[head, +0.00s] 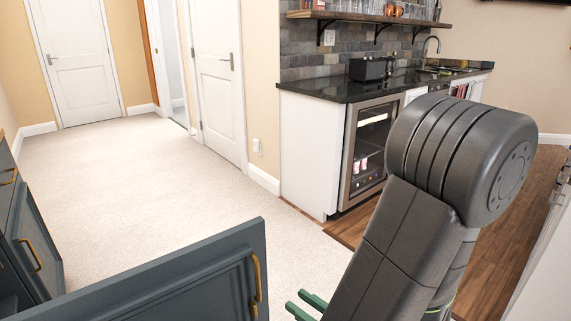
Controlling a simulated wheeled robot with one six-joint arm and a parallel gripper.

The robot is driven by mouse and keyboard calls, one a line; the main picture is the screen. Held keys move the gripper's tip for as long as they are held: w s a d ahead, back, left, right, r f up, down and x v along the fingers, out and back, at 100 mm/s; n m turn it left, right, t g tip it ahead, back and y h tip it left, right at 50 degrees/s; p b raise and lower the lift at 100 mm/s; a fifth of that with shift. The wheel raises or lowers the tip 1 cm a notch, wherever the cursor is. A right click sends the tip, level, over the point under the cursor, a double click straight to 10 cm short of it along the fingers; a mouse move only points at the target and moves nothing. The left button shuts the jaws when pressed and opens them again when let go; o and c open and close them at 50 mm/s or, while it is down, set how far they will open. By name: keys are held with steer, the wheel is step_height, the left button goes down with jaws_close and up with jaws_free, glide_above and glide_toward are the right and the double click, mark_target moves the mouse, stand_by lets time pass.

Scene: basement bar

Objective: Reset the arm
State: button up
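My arm rises large and dark grey in the right half of the head view, folded at a thick round joint. My gripper (305,306) shows only in part at the bottom edge, left of the lower arm link. Its two green fingertips point left with a gap between them, and I see nothing held there. The rest of the gripper is hidden behind the arm and below the frame.
A blue-grey door panel (150,285) with a brass handle stands close in front, left of my gripper. Blue-grey cabinets (38,235) line the left edge. A bar counter (345,92) with a glass-door fridge (368,150) stands behind my arm. The carpet (150,185) is clear.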

mark_target(259, 274)
steer(key=b+x, duration=0.1)
steer(key=x, duration=1.1)
steer(key=shift+w+a, duration=0.2)
steer(key=shift+a, duration=0.05)
stand_by(0.4)
